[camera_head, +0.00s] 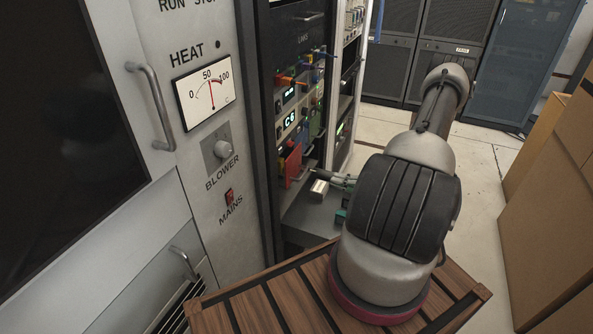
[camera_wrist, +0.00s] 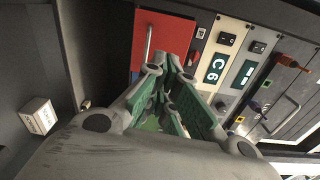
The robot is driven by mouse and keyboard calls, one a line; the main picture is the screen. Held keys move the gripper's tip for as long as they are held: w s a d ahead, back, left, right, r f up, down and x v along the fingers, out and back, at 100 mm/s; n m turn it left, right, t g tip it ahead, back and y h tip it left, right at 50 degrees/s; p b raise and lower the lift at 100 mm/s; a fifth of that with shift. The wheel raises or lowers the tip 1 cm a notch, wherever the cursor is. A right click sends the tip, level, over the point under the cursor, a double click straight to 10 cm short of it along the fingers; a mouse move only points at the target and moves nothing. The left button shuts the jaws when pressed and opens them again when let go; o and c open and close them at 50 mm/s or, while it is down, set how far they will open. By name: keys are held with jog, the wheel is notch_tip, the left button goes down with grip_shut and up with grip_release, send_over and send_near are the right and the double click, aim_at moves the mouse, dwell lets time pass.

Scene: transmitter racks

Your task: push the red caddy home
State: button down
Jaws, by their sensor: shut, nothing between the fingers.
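The red caddy (camera_head: 291,165) is in the lower part of the open rack, left of my gripper in the head view. Its front seems to stand out from the panels beside it. In the wrist view the red caddy (camera_wrist: 174,37) is at top centre, with a silver bar handle (camera_wrist: 148,41) on its face. My gripper (camera_wrist: 174,62) is shut and empty, its green-padded fingers pointing at the caddy's lower edge. In the head view my gripper (camera_head: 317,174) is close to the caddy's front. I cannot tell whether they touch.
Modules with switches and a "C6" display (camera_wrist: 215,68) are right of the caddy in the wrist view. A small white box (camera_wrist: 39,116) is at the left. A meter cabinet (camera_head: 205,110) stands left of the rack. Brown boxes (camera_head: 550,200) stand at the right.

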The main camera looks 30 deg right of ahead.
jog(key=n, duration=0.1)
send_near(293, 167)
jog(key=x, duration=0.7)
jog(key=shift+w, duration=0.1)
jog(key=x, duration=0.4)
dwell(0.4)
jog(key=shift+d, duration=0.1)
